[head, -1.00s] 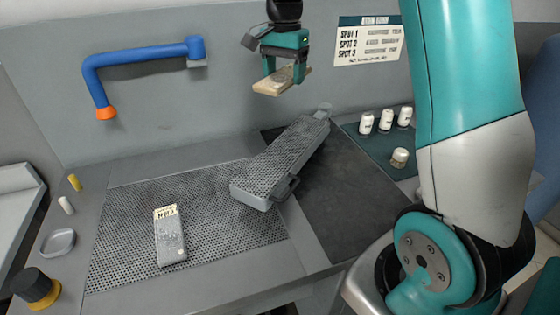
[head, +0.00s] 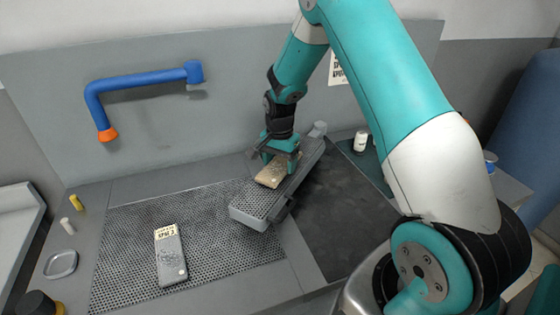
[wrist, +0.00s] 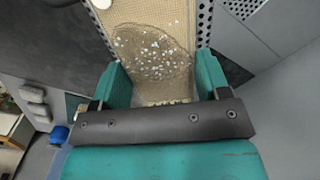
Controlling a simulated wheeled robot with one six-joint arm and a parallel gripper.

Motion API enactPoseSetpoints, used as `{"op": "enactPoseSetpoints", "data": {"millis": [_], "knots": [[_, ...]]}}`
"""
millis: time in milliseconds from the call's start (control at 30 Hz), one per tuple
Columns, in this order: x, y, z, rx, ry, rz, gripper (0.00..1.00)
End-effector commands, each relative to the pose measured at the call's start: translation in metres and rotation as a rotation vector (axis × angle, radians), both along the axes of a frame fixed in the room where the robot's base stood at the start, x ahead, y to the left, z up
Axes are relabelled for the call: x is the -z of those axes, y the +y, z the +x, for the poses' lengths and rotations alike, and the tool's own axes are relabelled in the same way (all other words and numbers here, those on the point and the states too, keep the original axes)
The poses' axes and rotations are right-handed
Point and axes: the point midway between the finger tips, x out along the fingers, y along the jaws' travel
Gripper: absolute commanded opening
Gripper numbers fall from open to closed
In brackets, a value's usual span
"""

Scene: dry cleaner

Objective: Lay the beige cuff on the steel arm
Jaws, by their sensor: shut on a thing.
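The beige cuff (head: 269,178) is held in my gripper (head: 280,158), which is shut on its far end. The cuff lies lengthwise over the steel arm (head: 256,208), a long grey perforated board set at a slant. I cannot tell whether it touches the surface. In the wrist view the cuff (wrist: 150,25) extends away between both fingers of my gripper (wrist: 162,80), with a darker, white-speckled patch on it. Perforated steel (wrist: 205,22) shows along its edges. My gripper hides the cuff's far end in the head view.
A grey labelled piece (head: 170,256) lies on the perforated table panel (head: 125,250). A blue pipe arm (head: 140,82) with an orange tip juts from the back panel (head: 235,105). A white bottle (head: 361,141) stands at the right. A small dish (head: 60,264) and dark knob (head: 32,304) sit left.

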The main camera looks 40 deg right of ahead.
Motion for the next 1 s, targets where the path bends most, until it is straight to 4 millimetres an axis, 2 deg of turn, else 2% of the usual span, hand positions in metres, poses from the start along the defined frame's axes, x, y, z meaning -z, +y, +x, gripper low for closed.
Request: {"op": "enactPoseSetpoints", "data": {"millis": [100, 433, 467, 500, 567, 833, 1000], "knots": [[0.007, 0.000, 0.000, 0.000, -0.001, -0.001, 0.46], [0.011, 0.000, 0.000, 0.000, -0.001, -0.001, 0.46], [0.011, 0.000, 0.000, 0.000, -0.001, -0.001, 0.74], [0.010, 0.000, 0.000, 0.000, -0.001, -0.001, 0.83], [0.010, 0.000, 0.000, 0.000, -0.001, -0.001, 0.95], [0.009, 0.000, 0.000, 0.000, -0.001, -0.001, 0.95], [-0.006, 0.000, 0.001, 0.000, -0.006, -0.002, 0.95]]}}
